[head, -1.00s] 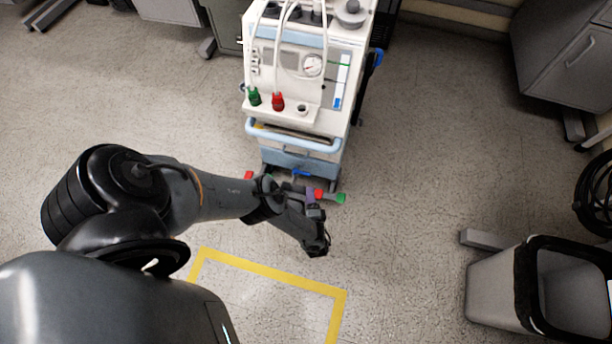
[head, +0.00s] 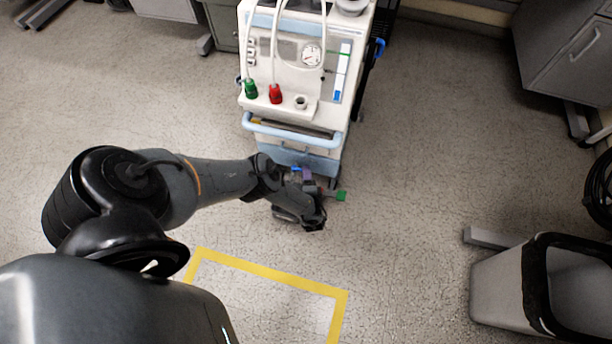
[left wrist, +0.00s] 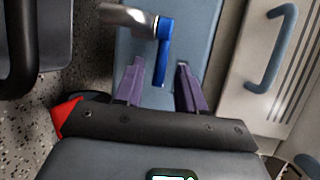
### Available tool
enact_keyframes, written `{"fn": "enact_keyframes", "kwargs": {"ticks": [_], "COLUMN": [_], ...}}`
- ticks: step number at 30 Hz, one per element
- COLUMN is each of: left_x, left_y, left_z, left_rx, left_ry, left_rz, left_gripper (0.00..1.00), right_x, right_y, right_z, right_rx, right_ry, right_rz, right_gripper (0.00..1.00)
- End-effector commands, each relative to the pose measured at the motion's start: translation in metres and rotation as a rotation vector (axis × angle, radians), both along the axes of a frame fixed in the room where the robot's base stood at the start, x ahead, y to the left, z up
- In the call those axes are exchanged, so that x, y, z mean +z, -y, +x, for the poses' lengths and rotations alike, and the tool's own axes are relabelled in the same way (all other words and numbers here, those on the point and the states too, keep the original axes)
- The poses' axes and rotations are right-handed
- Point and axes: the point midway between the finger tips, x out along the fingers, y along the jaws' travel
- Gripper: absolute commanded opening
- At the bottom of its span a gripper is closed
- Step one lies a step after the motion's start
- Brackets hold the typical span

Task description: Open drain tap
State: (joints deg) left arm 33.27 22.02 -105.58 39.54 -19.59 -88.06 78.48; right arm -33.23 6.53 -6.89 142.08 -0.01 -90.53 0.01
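The drain tap has a metal spout (left wrist: 128,18) and a blue lever (left wrist: 163,52) on the blue-grey lower front of the white pump machine (head: 300,60). In the left wrist view the lever points down in the picture and lies between the two purple fingers of my left gripper (left wrist: 160,66). The fingers are open, with gaps visible on both sides of the lever. In the head view the left gripper (head: 302,178) is low at the machine's front, and my arm hides part of the base. My right gripper is out of view.
A light-blue handle bar (head: 292,134) crosses the machine's front above my gripper. A green piece (head: 341,196) sticks out at the base. A grey bin (head: 500,285) stands at right. Floor around the yellow tape (head: 265,270) is clear.

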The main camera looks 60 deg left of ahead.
Motion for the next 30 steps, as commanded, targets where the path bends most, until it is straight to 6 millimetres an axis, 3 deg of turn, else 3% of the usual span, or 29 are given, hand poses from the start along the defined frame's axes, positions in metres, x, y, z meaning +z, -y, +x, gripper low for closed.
{"fn": "enact_keyframes", "kwargs": {"ticks": [1,6,8,20,30], "left_x": [0.000,0.000,0.000,0.001,0.004], "left_y": [0.000,0.000,0.000,0.001,0.005], "left_z": [0.000,0.000,0.000,-0.002,-0.015], "left_rx": [0.000,0.000,0.000,-0.041,-0.261], "left_ry": [0.000,0.000,0.000,0.000,-0.003], "left_rz": [0.000,0.000,0.000,-0.001,-0.001], "left_gripper": [0.32,0.06,0.00,0.00,0.00], "right_x": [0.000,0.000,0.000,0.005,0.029], "right_y": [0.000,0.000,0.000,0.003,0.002], "right_z": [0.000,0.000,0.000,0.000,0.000], "right_rx": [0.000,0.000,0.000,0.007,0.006], "right_ry": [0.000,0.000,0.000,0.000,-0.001], "right_rz": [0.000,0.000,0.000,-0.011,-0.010], "right_gripper": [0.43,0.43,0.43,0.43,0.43]}}
